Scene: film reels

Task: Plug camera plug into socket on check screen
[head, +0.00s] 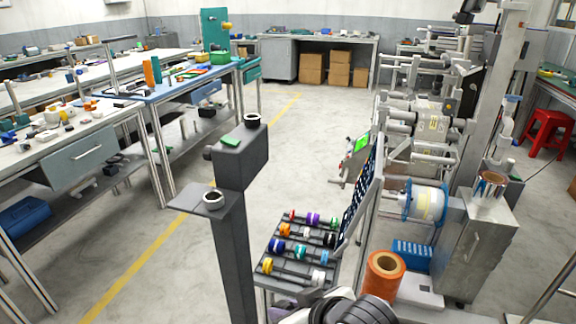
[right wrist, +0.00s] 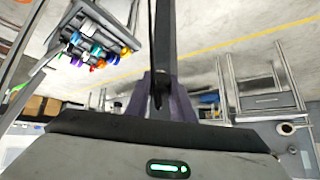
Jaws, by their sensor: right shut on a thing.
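My right gripper (right wrist: 160,98) shows its two purple fingers in the right wrist view, shut on a slim black piece (right wrist: 157,88), which looks like the camera plug. A thin dark cable (right wrist: 151,25) runs up from it. In the head view only a bit of purple at the bottom edge, beside the reel rack, shows of this gripper (head: 284,307); the plug cannot be made out there. A dark box (head: 241,157) stands on a dark post in the middle; I cannot tell whether it is the check screen. No socket can be made out. My left gripper is out of view.
A sloped rack (head: 268,286) of coloured reels stands right of the post (head: 233,255). An orange roll (head: 384,272) and a machine with rollers (head: 425,125) are further right. Workbenches (head: 70,150) line the left. The floor between is clear.

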